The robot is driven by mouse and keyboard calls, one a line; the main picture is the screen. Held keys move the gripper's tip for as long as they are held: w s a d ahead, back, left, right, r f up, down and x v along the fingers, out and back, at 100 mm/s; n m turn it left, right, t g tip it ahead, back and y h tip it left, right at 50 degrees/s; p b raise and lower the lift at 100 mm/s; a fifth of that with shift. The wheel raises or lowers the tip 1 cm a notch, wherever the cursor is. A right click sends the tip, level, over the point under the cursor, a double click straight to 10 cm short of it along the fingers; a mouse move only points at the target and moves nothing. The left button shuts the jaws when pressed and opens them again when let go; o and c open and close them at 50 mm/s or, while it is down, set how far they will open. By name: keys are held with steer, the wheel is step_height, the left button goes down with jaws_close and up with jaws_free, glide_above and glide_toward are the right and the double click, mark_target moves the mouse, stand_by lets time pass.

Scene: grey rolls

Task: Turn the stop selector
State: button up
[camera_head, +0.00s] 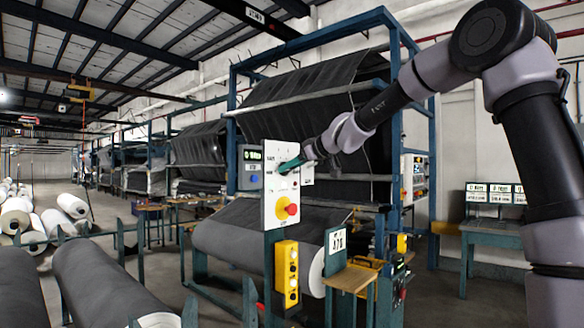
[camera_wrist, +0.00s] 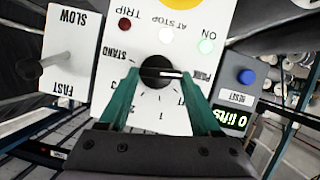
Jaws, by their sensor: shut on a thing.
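The selector is a round black knob (camera_wrist: 158,70) on a white panel (camera_wrist: 120,45), which appears upside down in the wrist view. Around it are the marks STAND, PARK and some numbers. A white pointer line on the knob runs to the right in that view, near PARK. My gripper (camera_wrist: 160,80) has green fingers, one on each side of the knob, and is shut on it. In the head view my gripper (camera_head: 290,165) is at the upper part of the white panel (camera_head: 270,211), and its fingers largely hide the knob there.
A red button on yellow (camera_head: 287,209) sits lower on the panel, above a yellow switch box (camera_head: 287,273). In the wrist view a SLOW/FAST lever (camera_wrist: 55,62) is to the left, and a blue RESET button (camera_wrist: 246,77) with a green display (camera_wrist: 228,118) is to the right.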

steer(key=m+g+y, duration=0.1)
steer(key=m+y, duration=0.1)
steer(key=m, duration=0.4)
steer(key=w+m+g+y, duration=0.1)
steer(key=m+y, duration=0.2)
steer(key=m, duration=0.3)
steer(key=d+f+m+g+y, duration=0.1)
steer(key=m+y, duration=0.2)
steer(key=m, duration=0.3)
steer(key=shift+w+d+f+g, duration=0.1)
steer(key=shift+w+g, duration=0.2)
stand_by(0.6)
steer(key=shift+m, duration=0.4)
steer(key=o, duration=1.4)
